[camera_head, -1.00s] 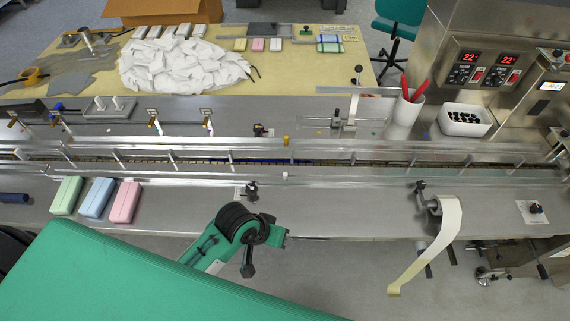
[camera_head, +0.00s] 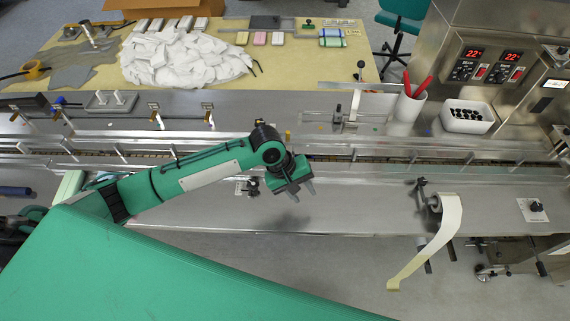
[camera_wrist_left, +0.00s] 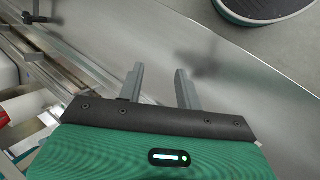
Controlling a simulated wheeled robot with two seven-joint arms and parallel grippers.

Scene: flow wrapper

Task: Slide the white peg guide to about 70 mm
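The near guide rail (camera_head: 400,178) of the conveyor runs left to right along the steel table. A small white peg stood on it earlier; my left arm now hides that spot in the head view. A yellow peg (camera_head: 287,135) stands on the far guide rail. My left gripper (camera_head: 303,192) is open and empty, pointing down over the bare table in front of the near rail. In the left wrist view its fingers (camera_wrist_left: 160,70) are apart with only bare steel between them. My right gripper is not in view.
A black clamp knob (camera_head: 252,188) stands beside a small white plate, just left of my gripper. A white cup (camera_head: 406,108) and a white bin (camera_head: 467,117) stand at the back right.

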